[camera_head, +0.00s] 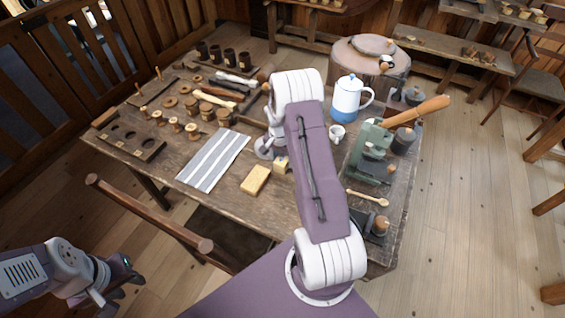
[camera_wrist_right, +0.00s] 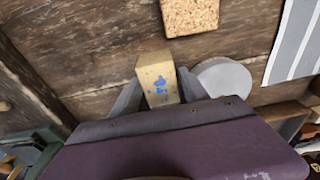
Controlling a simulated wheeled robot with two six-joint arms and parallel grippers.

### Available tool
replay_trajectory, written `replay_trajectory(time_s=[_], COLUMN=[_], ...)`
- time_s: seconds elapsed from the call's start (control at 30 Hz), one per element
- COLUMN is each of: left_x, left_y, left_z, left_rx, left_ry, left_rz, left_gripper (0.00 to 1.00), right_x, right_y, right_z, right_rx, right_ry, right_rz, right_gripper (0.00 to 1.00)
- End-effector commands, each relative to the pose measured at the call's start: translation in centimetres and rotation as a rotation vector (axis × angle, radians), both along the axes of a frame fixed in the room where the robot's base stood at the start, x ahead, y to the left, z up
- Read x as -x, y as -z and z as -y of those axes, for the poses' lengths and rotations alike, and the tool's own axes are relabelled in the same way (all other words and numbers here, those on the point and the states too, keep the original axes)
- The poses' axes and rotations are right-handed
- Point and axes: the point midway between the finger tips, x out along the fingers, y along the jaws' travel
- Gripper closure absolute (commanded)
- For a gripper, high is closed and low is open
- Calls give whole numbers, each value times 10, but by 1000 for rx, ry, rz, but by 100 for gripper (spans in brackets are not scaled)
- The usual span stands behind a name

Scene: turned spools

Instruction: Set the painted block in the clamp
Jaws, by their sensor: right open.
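The painted block (camera_head: 281,165), pale wood with blue paint marks, stands on the table just past the cork block. In the right wrist view the painted block (camera_wrist_right: 158,82) sits between the two fingers of my right gripper (camera_wrist_right: 158,95), which is open around it. I cannot tell whether the fingers touch it. In the head view my right arm hides most of that gripper. The green clamp (camera_head: 365,153) stands on the right side of the table. My left gripper (camera_head: 122,283) hangs off the table at the lower left; its jaw opening is unclear.
A cork block (camera_head: 256,179) and a striped cloth (camera_head: 214,160) lie left of the painted block. A grey disc (camera_wrist_right: 223,78) lies close beside my right gripper. A white cup (camera_head: 337,133), blue-white pot (camera_head: 349,98) and wooden spoon (camera_head: 368,198) are near the clamp. Spools crowd the left.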

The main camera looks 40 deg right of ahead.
Motion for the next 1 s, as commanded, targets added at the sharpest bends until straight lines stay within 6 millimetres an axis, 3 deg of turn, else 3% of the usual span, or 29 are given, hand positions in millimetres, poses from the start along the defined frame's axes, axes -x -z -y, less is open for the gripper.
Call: replay_trajectory(time_s=[0.07, 0.1, 0.27, 0.3, 0.57, 0.83, 1.0], left_x=[0, 0, 0, 0, 0, 0, 0], left_y=[0, 0, 0, 0, 0, 1, 3], left_z=[0, 0, 0, 0, 0, 0, 0], left_rx=[0, 0, 0, 0, 0, 0, 0], left_ry=[0, 0, 0, 0, 0, 0, 0], left_rz=[0, 0, 0, 0, 0, 0, 0], left_gripper=[64, 64, 64, 64, 64, 64, 64], right_x=[0, 0, 0, 0, 0, -1, 39], right_y=[0, 0, -1, -1, -4, -45, -67], right_z=[0, 0, 0, 0, 0, 0, 13], right_rx=[0, 0, 0, 0, 0, 2, 1], right_ry=[0, 0, -1, -1, -1, 1, 5], right_rz=[0, 0, 0, 0, 1, 5, 2], right_gripper=[47, 53, 97, 100, 100, 100, 100])
